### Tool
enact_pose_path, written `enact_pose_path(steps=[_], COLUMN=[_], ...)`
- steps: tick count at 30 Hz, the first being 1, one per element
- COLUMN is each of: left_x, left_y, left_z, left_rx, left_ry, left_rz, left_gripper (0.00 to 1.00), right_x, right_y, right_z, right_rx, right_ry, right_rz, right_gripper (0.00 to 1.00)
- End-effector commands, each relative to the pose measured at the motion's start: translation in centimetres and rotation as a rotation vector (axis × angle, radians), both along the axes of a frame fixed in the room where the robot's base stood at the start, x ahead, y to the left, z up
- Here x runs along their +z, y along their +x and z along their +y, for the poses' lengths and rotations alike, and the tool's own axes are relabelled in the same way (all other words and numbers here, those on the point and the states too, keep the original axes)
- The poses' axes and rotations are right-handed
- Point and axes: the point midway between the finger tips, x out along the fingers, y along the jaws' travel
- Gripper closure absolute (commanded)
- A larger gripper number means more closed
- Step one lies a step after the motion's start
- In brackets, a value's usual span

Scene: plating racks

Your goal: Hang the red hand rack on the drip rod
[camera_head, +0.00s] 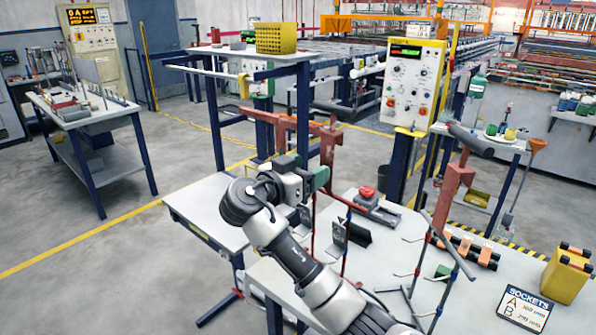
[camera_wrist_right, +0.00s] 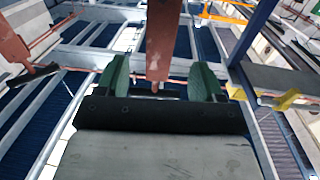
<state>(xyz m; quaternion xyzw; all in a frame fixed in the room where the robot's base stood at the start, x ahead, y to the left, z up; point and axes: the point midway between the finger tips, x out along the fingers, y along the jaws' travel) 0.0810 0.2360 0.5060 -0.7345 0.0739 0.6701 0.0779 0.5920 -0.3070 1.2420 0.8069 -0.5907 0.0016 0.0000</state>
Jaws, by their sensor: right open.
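A red hand rack (camera_head: 347,232) with thin red rods and small hooks, some carrying grey plates, stands upright over the light table, partly behind my right arm. My right gripper (camera_head: 318,178) is at its upper part. In the wrist view my green fingers (camera_wrist_right: 160,80) are apart. A thick red-brown bar (camera_wrist_right: 161,35) shows between them, and a thin red rod runs across behind; contact cannot be told. A white horizontal rod (camera_head: 212,72) on a blue stand at the back left may be the drip rod. My left gripper is not in view.
A red-brown frame (camera_head: 328,150) rises beside my gripper. A control panel (camera_head: 413,83) stands behind.

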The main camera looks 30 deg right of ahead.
Motion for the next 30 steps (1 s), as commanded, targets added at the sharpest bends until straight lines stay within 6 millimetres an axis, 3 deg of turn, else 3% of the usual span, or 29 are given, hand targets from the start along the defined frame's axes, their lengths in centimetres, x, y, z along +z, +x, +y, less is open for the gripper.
enact_pose_path(steps=[6,12,25,26,30], left_x=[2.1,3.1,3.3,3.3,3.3], left_y=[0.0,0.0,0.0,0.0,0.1], left_z=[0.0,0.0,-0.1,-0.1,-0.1], left_rx=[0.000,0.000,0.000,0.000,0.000], left_ry=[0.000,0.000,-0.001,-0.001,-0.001], left_rz=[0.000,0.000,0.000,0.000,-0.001], left_gripper=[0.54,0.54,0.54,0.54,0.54], right_x=[0.4,0.2,-0.1,-0.1,0.0], right_y=[1.2,2.1,2.4,2.4,2.4], right_z=[-4.0,-6.5,-7.6,-7.5,-7.5], right_rx=[-0.002,0.000,0.002,0.002,0.002], right_ry=[-0.003,0.000,0.001,0.001,0.001], right_rz=[0.005,0.004,0.003,0.003,0.003], right_gripper=[0.32,0.32,0.32,0.33,0.55])
